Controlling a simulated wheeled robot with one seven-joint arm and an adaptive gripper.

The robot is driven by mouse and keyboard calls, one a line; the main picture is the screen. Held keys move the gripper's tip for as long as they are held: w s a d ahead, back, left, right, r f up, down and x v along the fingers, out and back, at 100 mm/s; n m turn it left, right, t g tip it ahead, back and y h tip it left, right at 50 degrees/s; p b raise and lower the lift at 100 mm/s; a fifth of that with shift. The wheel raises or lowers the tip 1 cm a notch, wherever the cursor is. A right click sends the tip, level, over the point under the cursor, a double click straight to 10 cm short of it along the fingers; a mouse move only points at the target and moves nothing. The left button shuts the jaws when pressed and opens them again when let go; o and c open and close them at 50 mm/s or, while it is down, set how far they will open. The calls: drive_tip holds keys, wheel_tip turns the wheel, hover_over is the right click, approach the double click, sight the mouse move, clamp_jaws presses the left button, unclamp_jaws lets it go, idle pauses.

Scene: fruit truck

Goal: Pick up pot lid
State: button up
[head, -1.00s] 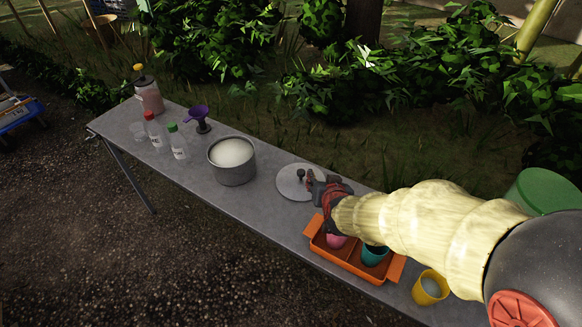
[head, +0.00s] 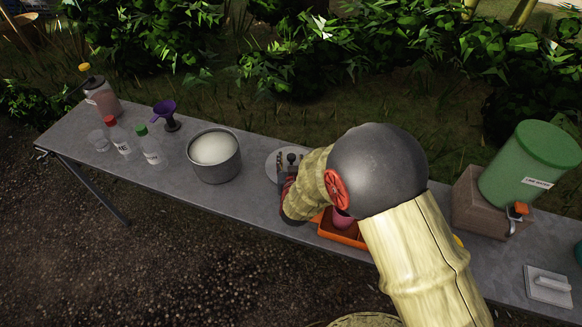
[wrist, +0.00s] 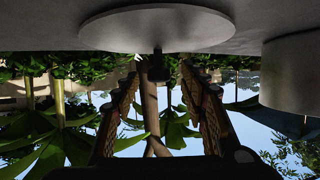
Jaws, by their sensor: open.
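The pot lid (head: 273,164) is a round grey disc lying flat on the table, its dark knob (head: 291,158) standing up. My arm hides its right side. In the wrist view, which is upside down, the lid (wrist: 155,27) fills the top and its knob (wrist: 158,66) points down. My gripper (wrist: 159,77) is open. Its two patterned fingers stand on either side of the knob in that view, with gaps visible. I cannot tell whether the depth matches. In the head view my gripper (head: 290,167) is mostly hidden behind my arm.
The grey pot (head: 216,172), with white contents, stands left of the lid. An orange tray (head: 327,229) with a pink cup (head: 343,219) sits right, partly behind my arm. Bottles and a purple funnel (head: 165,110) stand further left. A green dispenser (head: 530,165) stands right.

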sight(290, 155)
drive_tip(key=x, duration=0.3)
drive_tip(key=shift+d+b, duration=0.1)
drive_tip(key=shift+b, duration=0.25)
drive_tip(key=shift+s, duration=0.1)
drive_tip(key=c, duration=1.1)
clamp_jaws()
